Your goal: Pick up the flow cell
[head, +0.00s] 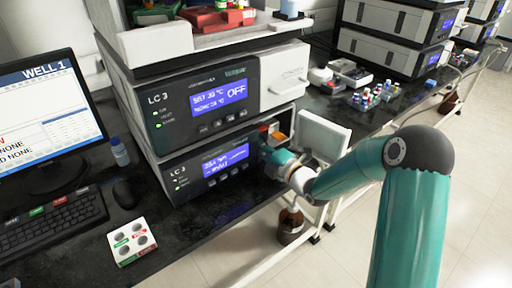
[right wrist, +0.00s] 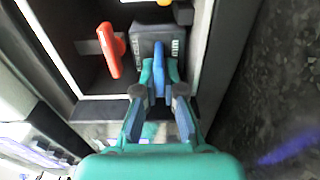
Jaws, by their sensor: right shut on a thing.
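My right gripper (right wrist: 160,88) is shut on a blue handle (right wrist: 159,53) in the right wrist view. The handle stands out from a dark grey block, which I take to be the flow cell (right wrist: 144,44), with lettering too small to read. The block sits inside an open compartment. In the head view my right arm reaches into the open bay of the lower LC 3 unit (head: 211,168), and the fingertips are hard to make out there. My left gripper is not in view.
A red handle (right wrist: 109,48) stands left of the block, and a yellow part (right wrist: 164,2) shows at the top edge. The bay's white door (head: 323,135) stands open beside my arm. A brown bottle (head: 291,226) is below. A white four-button box (head: 131,241) lies on the bench.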

